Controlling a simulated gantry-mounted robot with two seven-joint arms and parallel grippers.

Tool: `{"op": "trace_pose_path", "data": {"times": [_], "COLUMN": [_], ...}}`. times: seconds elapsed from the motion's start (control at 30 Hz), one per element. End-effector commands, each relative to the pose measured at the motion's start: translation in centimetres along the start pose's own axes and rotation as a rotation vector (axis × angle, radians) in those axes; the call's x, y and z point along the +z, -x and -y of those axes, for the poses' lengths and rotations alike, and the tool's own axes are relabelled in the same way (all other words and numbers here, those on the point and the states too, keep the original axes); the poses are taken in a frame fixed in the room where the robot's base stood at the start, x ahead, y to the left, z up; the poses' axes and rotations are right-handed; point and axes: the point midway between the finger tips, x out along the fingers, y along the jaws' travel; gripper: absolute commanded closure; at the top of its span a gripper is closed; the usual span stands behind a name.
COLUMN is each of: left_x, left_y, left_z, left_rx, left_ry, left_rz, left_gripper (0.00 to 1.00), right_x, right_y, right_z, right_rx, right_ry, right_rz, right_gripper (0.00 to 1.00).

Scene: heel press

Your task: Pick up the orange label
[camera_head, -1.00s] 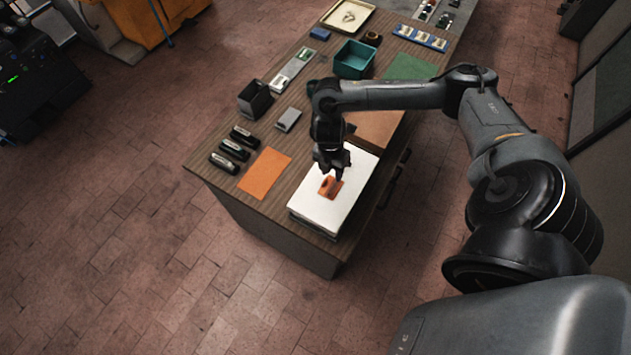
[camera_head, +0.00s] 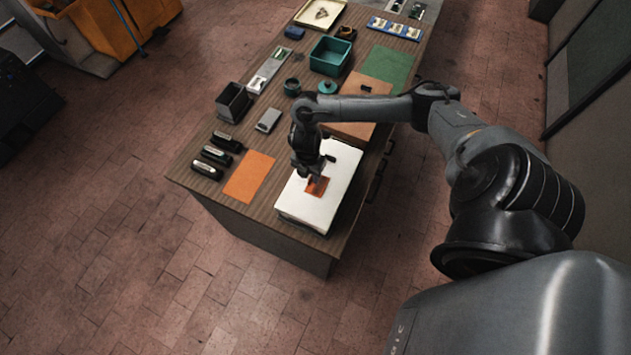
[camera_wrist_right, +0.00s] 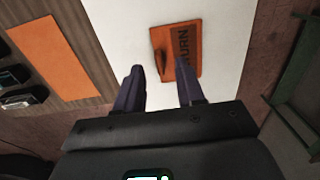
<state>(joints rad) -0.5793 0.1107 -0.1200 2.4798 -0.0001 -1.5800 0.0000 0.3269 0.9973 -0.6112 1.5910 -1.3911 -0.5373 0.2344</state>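The orange label (camera_head: 320,188) lies flat on top of a white block (camera_head: 304,213), perhaps a stack of paper. In the right wrist view the label (camera_wrist_right: 190,50) has dark lettering ending in "URN" and a small orange flap standing up on its left part. My right gripper (camera_wrist_right: 160,68) is open, its two dark fingers apart with nothing between them. My left gripper is out of view.
An orange sheet (camera_head: 249,177) lies left of the white block on the wooden table, beside several black stamp-like items (camera_head: 216,156). Behind are a dark holder (camera_head: 233,102), a teal bin (camera_head: 331,55), a teal round lid (camera_head: 327,87) and a green mat (camera_head: 388,69).

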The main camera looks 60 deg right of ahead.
Motion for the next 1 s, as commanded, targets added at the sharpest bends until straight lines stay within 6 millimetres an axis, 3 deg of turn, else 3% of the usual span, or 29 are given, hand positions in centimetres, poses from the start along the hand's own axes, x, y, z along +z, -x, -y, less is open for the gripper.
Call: {"op": "trace_pose_path", "data": {"times": [0.2,0.47,0.73,1.0], "left_x": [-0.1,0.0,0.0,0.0], "left_y": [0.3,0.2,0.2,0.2], "left_z": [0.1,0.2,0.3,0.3], "left_rx": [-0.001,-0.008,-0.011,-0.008], "left_ry": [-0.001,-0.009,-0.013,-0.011], "left_rz": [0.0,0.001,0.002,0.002], "left_gripper": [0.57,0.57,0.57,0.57], "right_x": [0.0,0.0,0.0,0.0], "right_y": [-1.9,-2.1,-2.1,-2.1], "right_z": [0.0,0.0,0.0,0.0], "right_rx": [0.0,0.001,0.001,0.001], "right_ry": [-0.001,0.0,0.0,0.0], "right_rz": [0.0,0.0,0.0,0.0], "right_gripper": [0.62,0.62,1.0,1.0]}}
